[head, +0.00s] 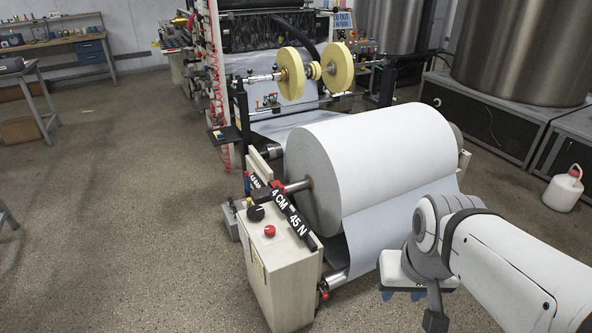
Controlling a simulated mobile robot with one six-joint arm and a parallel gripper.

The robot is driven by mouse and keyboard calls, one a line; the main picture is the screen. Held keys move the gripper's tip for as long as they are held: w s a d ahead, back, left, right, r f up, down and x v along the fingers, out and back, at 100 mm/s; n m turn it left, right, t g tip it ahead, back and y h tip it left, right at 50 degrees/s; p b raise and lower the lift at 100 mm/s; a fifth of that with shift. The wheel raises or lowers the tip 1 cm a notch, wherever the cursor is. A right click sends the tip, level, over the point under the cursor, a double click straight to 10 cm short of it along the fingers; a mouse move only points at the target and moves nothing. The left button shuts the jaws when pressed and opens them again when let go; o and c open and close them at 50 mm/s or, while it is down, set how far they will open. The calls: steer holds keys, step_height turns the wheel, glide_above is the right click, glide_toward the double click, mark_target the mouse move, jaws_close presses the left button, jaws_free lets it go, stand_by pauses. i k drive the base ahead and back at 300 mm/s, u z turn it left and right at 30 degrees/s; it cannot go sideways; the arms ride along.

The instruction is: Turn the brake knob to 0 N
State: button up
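A round black knob (256,213), which looks like the brake knob, sits on top of the cream control box (288,285) at the near left end of the paper roll. Its pointer is too small to read. A black display bar (290,207) beside it shows "45 N" in white, after a partly hidden "CM" reading. A red button (269,231) is in front of the knob. My gripper (408,290) is at the lower right, in front of the roll and well to the right of the knob, touching nothing that I can see. Its fingers are mostly hidden or too small to judge.
The large white paper roll (375,165) lies between the knob's box and the machine behind, with its sheet hanging at the front. Yellowish discs (291,73) stand behind it. A white jug (563,190) is at right. The floor at left is clear.

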mark_target(269, 231)
steer(key=u, duration=0.05)
steer(key=i, duration=1.25)
steer(key=u, duration=0.45)
